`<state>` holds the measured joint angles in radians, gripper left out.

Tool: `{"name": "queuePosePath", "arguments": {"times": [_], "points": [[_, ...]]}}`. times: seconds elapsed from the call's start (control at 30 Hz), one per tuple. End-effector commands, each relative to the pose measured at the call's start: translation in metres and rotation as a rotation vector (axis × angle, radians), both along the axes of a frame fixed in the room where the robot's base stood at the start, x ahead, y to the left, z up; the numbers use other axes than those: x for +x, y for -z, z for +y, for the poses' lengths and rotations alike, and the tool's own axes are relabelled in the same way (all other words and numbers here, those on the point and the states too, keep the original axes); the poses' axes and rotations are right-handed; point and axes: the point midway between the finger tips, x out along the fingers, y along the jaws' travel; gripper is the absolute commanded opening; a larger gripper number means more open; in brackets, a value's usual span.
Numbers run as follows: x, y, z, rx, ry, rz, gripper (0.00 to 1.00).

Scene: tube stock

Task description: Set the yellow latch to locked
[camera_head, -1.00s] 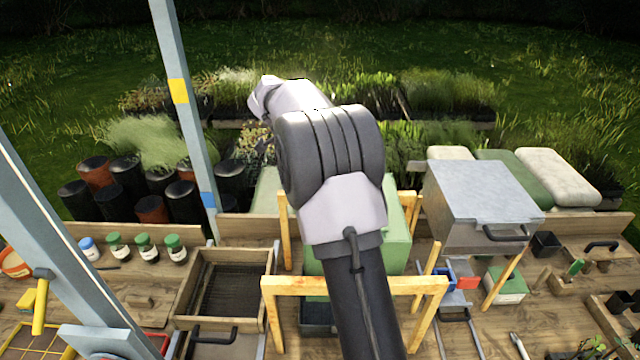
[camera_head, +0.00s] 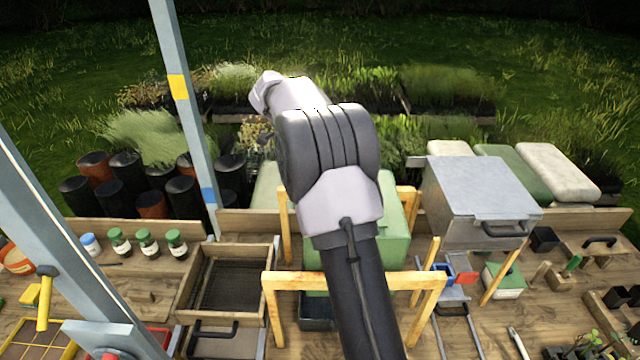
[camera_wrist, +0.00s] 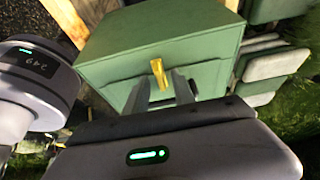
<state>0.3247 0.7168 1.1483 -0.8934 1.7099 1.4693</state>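The yellow latch (camera_wrist: 158,71) is a small bar on the front face of a green box (camera_wrist: 109,66) in the wrist view. It stands near upright, slightly tilted, just below the box's top edge. My gripper (camera_wrist: 159,82) is open, with its two grey fingers apart and nothing seen held. The latch appears between the fingertips; I cannot tell whether they touch it. In the head view the green box (camera_head: 395,228) is partly hidden behind my arm, and the latch and gripper are hidden there.
A wooden frame (camera_head: 352,281) stands in front of the green box. A metal box (camera_head: 480,190) is to its right, and a mesh-bottomed wooden tray (camera_head: 228,281) to its left. A blue-grey post (camera_head: 185,110) rises at left.

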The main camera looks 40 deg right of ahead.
Motion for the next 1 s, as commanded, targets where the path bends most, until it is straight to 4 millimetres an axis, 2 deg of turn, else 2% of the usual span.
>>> {"name": "queuePosePath", "arguments": {"times": [0.27,0.37,0.47,0.7,0.8,0.9,1.0], "points": [[0.0,-0.001,0.0,0.0,-0.001,0.0,0.31],[0.003,-0.009,0.002,-0.002,-0.002,-0.003,0.31],[0.008,-0.028,0.008,-0.002,-0.002,-0.004,0.31],[0.027,-0.107,0.032,-0.001,-0.002,-0.004,0.31],[0.033,-0.134,0.041,-0.001,-0.002,-0.003,0.31],[0.038,-0.153,0.047,-0.001,-0.002,-0.001,0.31],[0.04,-0.161,0.051,0.0,0.0,-0.001,0.31]]}}
